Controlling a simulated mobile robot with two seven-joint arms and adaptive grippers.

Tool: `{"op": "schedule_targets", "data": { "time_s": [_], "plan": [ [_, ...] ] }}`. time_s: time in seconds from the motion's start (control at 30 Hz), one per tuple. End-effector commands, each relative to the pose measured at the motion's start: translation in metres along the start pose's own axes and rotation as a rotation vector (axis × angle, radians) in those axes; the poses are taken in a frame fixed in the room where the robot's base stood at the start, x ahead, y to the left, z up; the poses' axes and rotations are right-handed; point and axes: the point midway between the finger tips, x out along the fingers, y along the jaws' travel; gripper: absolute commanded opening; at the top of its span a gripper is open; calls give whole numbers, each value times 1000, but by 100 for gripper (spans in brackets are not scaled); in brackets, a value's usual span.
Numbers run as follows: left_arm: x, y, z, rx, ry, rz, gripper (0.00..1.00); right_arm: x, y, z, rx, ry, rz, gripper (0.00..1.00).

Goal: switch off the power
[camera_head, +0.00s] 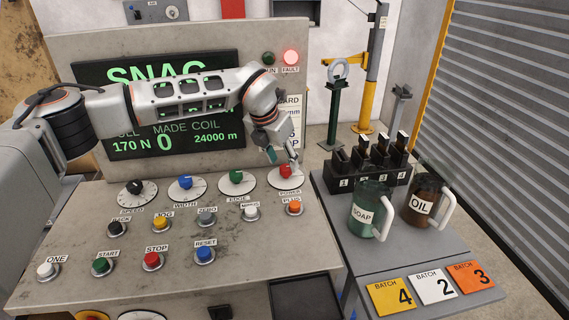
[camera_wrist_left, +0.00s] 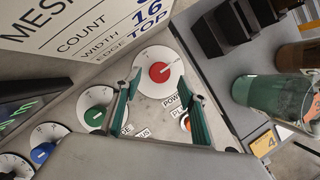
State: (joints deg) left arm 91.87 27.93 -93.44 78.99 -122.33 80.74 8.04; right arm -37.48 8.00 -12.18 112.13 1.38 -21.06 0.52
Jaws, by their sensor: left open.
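The red POWER knob (camera_head: 286,172) sits on a round white dial at the right end of the row of knobs on the grey console. In the left wrist view the red knob (camera_wrist_left: 160,72) shows face on, with its pointer mark toward the upper right. My left gripper (camera_head: 284,160) is open and close above the knob. Its two green fingers (camera_wrist_left: 159,84) stand on either side of the knob in the wrist view. I cannot tell whether they touch it. My right gripper is not in view.
Green, blue and black knobs (camera_head: 236,177) stand left of the power knob. An orange PLUG button (camera_head: 294,207) lies in front. A red FAULT lamp (camera_head: 291,57) glows above. A grey side table (camera_head: 370,258) at right holds a SOAP jug (camera_head: 367,210) and OIL jug (camera_head: 424,200).

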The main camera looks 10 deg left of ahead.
Motion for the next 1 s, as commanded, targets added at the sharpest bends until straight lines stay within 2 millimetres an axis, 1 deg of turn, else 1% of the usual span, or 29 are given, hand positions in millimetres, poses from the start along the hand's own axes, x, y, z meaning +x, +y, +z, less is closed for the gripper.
{"op": "schedule_targets", "data": {
  "time_s": [0.03, 0.2, 0.33, 0.57, 0.6, 0.67, 0.7, 0.73, 1.0],
  "plan": [
    [8, -1, -1, -1, 4, -1, 42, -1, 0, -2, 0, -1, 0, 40],
    [26, 0, 0, -1, 3, -1, 42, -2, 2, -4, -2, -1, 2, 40],
    [32, 0, 0, 0, 0, -1, 42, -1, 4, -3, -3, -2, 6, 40],
    [33, 0, 0, 0, 0, 0, 42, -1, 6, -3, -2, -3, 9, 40],
    [33, 0, 0, 0, 0, 0, 37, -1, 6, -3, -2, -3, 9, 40],
    [33, 0, 0, 0, 0, 0, 21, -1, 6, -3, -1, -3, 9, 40],
    [33, 0, 0, 0, 0, 0, 11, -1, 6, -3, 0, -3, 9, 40],
    [33, 0, 0, 0, 0, 0, 4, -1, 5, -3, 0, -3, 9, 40],
    [33, 0, 0, -9, 0, 3, 4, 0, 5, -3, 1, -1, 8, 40]
  ]
}}
